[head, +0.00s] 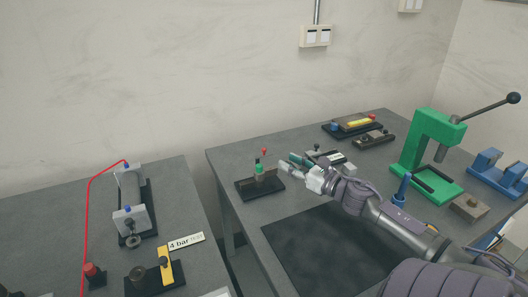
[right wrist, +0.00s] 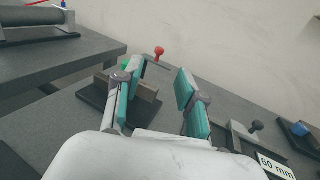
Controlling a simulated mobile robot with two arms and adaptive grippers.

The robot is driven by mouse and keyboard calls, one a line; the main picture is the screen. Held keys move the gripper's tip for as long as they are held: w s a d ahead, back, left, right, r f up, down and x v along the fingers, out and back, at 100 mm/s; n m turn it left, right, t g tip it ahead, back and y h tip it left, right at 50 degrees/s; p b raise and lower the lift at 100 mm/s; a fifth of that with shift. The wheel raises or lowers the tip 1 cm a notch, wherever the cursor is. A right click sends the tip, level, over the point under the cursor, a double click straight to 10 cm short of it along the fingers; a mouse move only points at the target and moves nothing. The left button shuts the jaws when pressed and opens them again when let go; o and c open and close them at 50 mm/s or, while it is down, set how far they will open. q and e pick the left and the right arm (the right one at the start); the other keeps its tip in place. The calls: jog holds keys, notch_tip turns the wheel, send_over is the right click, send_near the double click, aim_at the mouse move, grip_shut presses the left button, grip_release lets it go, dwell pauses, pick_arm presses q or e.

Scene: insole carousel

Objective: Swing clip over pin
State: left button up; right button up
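A small fixture stands near the back left of the right table: a black base (head: 246,190) with a brown block (head: 270,182), a green part (head: 259,170) with a dark top, and a red ball (head: 264,151) on a thin stem. I cannot tell for sure which parts are the clip and pin. My right gripper (head: 291,163) is just right of this fixture, open and empty. In the right wrist view the red ball (right wrist: 159,51) shows beyond the gap between its teal fingers (right wrist: 160,84), with the brown block (right wrist: 147,88) partly behind the left finger. My left gripper is out of view.
A fixture with a "60 mm" label (right wrist: 275,167) is right of my right gripper. A green press (head: 428,150), blue stand (head: 497,172) and blue-topped tool (head: 401,190) stand further right. The left table holds a roller device (head: 131,195) and yellow bar (head: 165,266).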

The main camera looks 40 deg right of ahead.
aim_at(264, 149)
jog(key=w, duration=0.7)
jog(key=w+a+p, duration=0.1)
jog(key=w, duration=0.2)
jog(key=shift+w, duration=0.35)
jog(key=shift+c, duration=0.2)
grip_shut()
